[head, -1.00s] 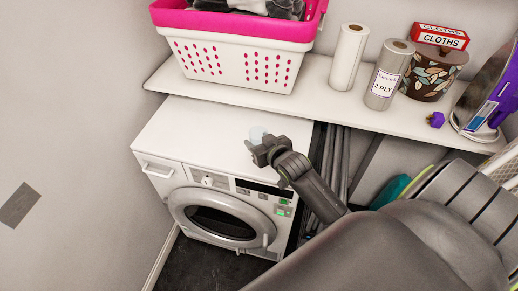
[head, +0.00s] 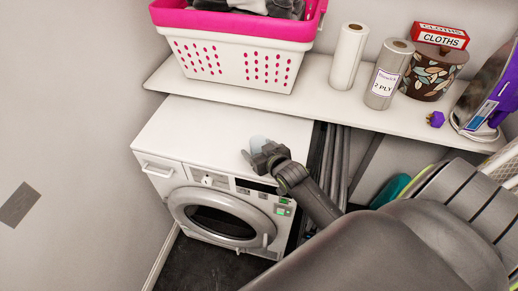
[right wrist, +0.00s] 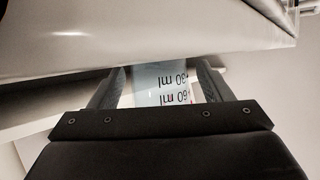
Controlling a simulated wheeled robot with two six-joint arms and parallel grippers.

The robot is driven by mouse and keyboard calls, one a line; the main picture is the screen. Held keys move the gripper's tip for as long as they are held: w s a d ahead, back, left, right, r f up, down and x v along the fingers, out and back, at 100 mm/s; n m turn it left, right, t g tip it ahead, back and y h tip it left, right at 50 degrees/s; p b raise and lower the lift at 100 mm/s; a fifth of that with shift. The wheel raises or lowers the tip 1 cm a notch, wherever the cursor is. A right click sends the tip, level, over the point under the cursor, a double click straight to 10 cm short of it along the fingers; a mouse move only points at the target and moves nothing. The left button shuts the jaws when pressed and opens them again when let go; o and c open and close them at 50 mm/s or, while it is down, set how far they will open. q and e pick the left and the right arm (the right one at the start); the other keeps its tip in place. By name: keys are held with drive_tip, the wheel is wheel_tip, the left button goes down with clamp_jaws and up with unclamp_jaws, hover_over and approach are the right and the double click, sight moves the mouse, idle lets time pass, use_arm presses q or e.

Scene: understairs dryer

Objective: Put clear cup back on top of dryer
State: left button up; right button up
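The clear cup (head: 259,142) is a small, pale bluish see-through cup over the front right part of the dryer's white top (head: 215,128). My right gripper (head: 262,156) is at the dryer's front edge, shut on the cup. In the right wrist view the cup (right wrist: 165,84) sits between the two fingers (right wrist: 163,82), with "30 ml" and "60 ml" marks upside down. I cannot tell whether its base touches the dryer top. My left gripper is not in view.
A shelf (head: 245,97) runs behind and above the dryer, holding a pink and white basket (head: 238,62), paper rolls (head: 389,75) and a patterned pot (head: 432,75). Grey poles (head: 340,150) stand right of the dryer. Most of the dryer top is bare.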

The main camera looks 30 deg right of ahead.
drive_tip(key=shift+r, duration=0.25)
drive_tip(key=shift+s, duration=0.3)
drive_tip(key=b+v, duration=0.1)
drive_tip(key=v, duration=1)
drive_tip(key=shift+s, duration=0.2)
